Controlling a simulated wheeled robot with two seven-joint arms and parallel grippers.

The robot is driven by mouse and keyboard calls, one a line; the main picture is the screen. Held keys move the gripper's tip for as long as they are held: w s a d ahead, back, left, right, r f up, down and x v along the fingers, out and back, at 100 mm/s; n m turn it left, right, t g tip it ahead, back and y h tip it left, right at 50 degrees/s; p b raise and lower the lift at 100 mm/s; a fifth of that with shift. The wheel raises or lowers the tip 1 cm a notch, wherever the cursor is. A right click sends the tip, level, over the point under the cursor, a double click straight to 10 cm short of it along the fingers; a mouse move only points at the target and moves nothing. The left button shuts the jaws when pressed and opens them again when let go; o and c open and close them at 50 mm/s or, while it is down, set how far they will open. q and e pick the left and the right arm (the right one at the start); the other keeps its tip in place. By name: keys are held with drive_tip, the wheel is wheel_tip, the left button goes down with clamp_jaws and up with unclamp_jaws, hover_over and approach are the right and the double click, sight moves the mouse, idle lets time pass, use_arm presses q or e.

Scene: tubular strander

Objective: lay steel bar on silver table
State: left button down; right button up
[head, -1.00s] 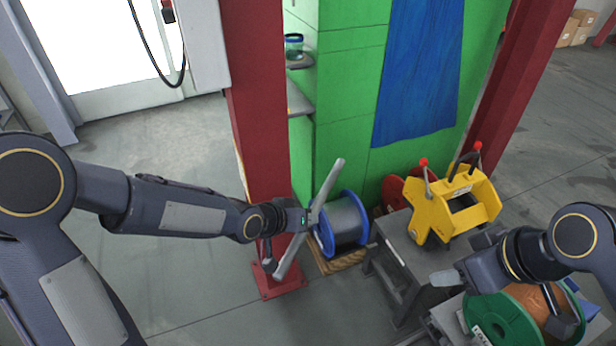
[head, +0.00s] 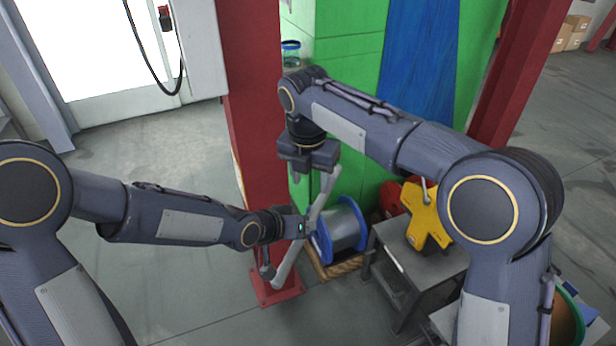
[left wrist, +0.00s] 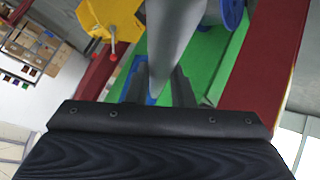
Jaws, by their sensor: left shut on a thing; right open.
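The steel bar (head: 287,267) is a long grey rod, held tilted in the air in front of the red column. My left gripper (head: 306,226) is shut on it around its middle. In the left wrist view the bar (left wrist: 174,40) runs up and away from between my left fingers (left wrist: 160,92). My right gripper (head: 312,178) is open and points down at the bar's upper end; I cannot tell whether the bar lies between its fingers. A grey metal table (head: 420,268) stands to the right, partly hidden by my right arm.
A yellow device (head: 428,216) sits on the grey table. A blue-rimmed spool (head: 342,232) stands on a wooden pallet behind the bar. The red column (head: 254,130) and green cabinet (head: 345,60) are close behind. Open floor lies left.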

sight(310, 214)
use_arm(q)
drive_tip(key=shift+r, duration=0.1)
use_arm(e)
drive_tip(key=f, duration=0.4)
drive_tip(key=w+f, duration=0.1)
drive_tip(key=f, duration=0.7)
drive_tip(key=shift+w, duration=0.2)
use_arm(q)
drive_tip(key=shift+d, duration=0.1)
use_arm(e)
drive_tip(key=shift+a, duration=0.1)
clamp_jaws()
use_arm(q)
drive_tip(key=c, duration=1.3)
unclamp_jaws()
drive_tip(key=shift+o, duration=0.6)
